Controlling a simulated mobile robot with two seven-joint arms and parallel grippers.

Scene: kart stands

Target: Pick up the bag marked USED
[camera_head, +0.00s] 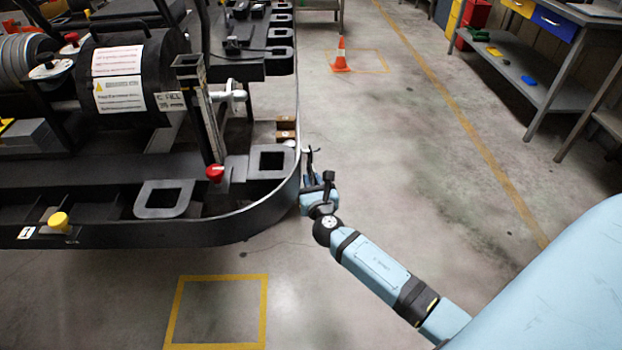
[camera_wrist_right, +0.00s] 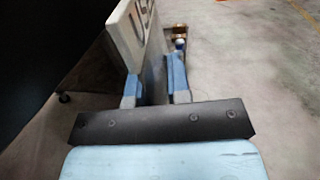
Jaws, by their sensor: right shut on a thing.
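The bag marked USED (camera_wrist_right: 128,30) shows in the right wrist view as a pale panel with dark letters, of which "US" and part of another letter can be read. It stands tilted in the picture, its near edge between the two blue fingers. My right gripper (camera_wrist_right: 154,82) is shut on this edge. In the head view my right gripper (camera_head: 314,163) is just off the rounded front corner of the black kart (camera_head: 262,214). I cannot make out the bag there. My left gripper is not in view.
The black kart fills the left of the head view, with a red knob (camera_head: 215,173) and a yellow knob (camera_head: 59,221). An orange cone (camera_head: 341,57) stands on the floor farther back. A workbench (camera_head: 545,92) is at upper right. The floor between is clear.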

